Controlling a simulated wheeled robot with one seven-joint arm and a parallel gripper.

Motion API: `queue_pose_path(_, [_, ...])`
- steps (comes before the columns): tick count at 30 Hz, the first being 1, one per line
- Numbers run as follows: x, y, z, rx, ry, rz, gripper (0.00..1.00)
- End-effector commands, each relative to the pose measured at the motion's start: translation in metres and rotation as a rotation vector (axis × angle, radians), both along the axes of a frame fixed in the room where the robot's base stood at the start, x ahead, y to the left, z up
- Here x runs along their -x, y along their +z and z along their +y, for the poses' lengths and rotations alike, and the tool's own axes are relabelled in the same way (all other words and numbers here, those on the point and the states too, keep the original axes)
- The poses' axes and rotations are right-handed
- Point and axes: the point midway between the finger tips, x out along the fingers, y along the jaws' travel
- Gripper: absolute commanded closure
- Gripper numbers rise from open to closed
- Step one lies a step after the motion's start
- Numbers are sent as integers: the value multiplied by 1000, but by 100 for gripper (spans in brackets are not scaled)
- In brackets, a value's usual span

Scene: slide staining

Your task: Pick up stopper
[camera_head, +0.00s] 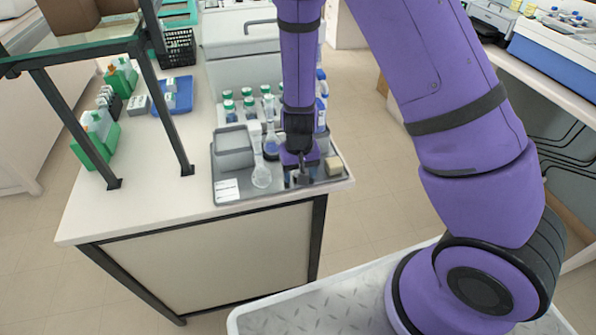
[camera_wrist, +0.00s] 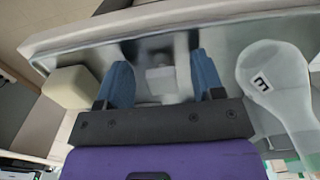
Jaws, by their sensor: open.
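My gripper (camera_head: 301,178) is low over the right front part of a grey tray (camera_head: 226,201) on the bench. In the wrist view its two blue fingers (camera_wrist: 165,78) are spread apart. A small pale, translucent piece (camera_wrist: 161,80), which looks like the stopper, lies between them, with a gap visible on each side. Its exact shape and whether it touches anything are unclear. In the head view my gripper hides that spot.
A clear flask (camera_wrist: 275,82) with a label is right of the fingers; a beige block (camera_wrist: 70,88) is left. In the head view the tray also holds a clear flask (camera_head: 261,177), a grey box (camera_head: 233,148), a white card (camera_head: 227,190) and several green-capped bottles behind.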

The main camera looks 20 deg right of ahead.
Motion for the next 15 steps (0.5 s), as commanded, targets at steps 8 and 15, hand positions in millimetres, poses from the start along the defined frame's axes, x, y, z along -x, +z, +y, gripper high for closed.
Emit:
queue_pose_path(8, [0, 0, 0, 0, 0, 0, 52])
queue_pose_path(15, [0, 0, 0, 0, 0, 0, 91])
